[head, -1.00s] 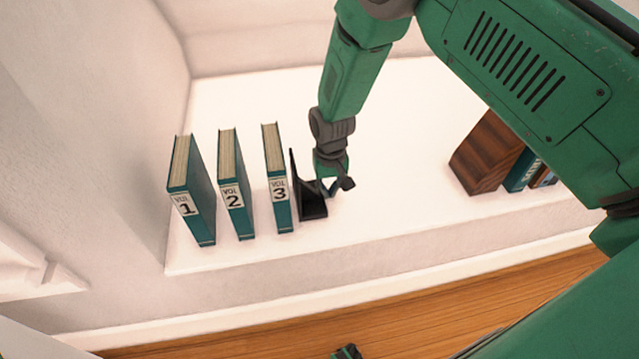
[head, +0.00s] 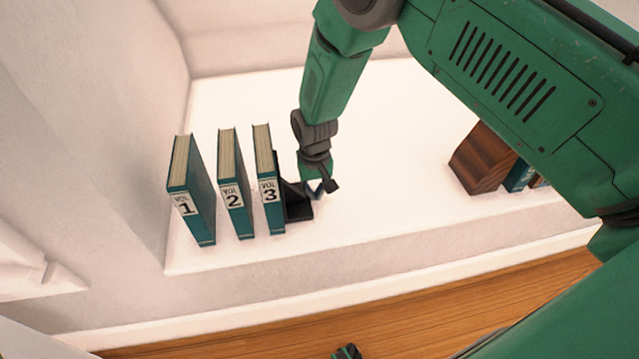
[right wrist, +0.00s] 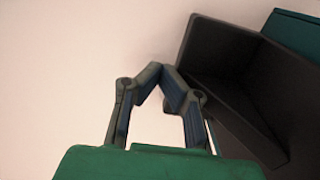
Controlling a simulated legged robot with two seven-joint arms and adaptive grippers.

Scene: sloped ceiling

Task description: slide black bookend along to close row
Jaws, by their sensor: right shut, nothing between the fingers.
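The black bookend (head: 298,208) stands on the white ledge against the right side of the teal book VOL 3 (head: 269,185). VOL 2 (head: 236,190) stands left of VOL 3 with a narrow gap, and VOL 1 (head: 190,195) stands further left with a wider gap. All three are upright. My right gripper (head: 321,190) is shut and empty, at the bookend's right side. In the right wrist view, the gripper's fingertips (right wrist: 158,75) are close to the bookend (right wrist: 240,75); whether they touch is unclear. Something at the head view's bottom edge may be my left gripper (head: 346,352).
A brown wooden block (head: 484,160) and more books (head: 520,176) stand on the ledge at the right, partly behind my right arm. The ledge (head: 400,200) between them and the bookend is clear. A wall rises at the left; a wooden floor (head: 400,300) lies in front.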

